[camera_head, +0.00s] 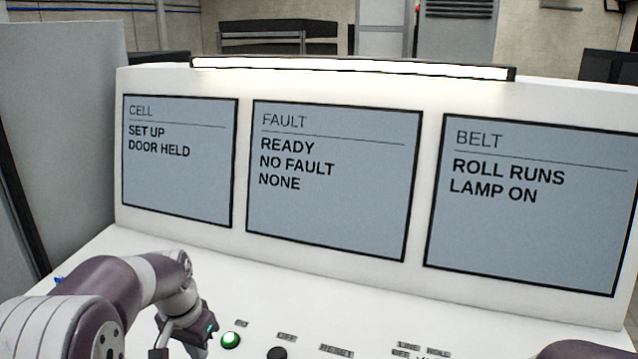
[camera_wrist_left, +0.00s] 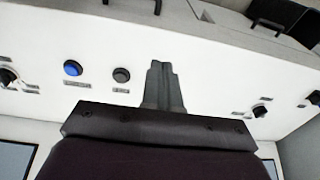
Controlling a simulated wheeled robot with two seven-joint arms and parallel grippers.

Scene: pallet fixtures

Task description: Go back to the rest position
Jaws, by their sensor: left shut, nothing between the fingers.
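My left gripper (camera_head: 192,340) is low in the head view, over the white console desk (camera_head: 300,300), just left of a green lit button (camera_head: 231,340). In the left wrist view its two fingers (camera_wrist_left: 161,72) are together with nothing between them. They are above the white panel, to the right of a black button (camera_wrist_left: 121,75) and a blue button (camera_wrist_left: 73,68). Whether the fingers touch the panel is hard to tell. A piece of my right arm (camera_head: 578,351) shows at the bottom right of the head view; its gripper is out of view.
Three screens stand behind the desk: CELL (camera_head: 180,180), FAULT (camera_head: 332,215) and BELT (camera_head: 530,235), reading "ROLL RUNS, LAMP ON". A lit lamp bar (camera_head: 350,68) tops them. A black OFF button (camera_head: 277,353) and rotary knobs (camera_wrist_left: 261,110) stick up from the panel. A grey partition (camera_head: 60,130) stands left.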

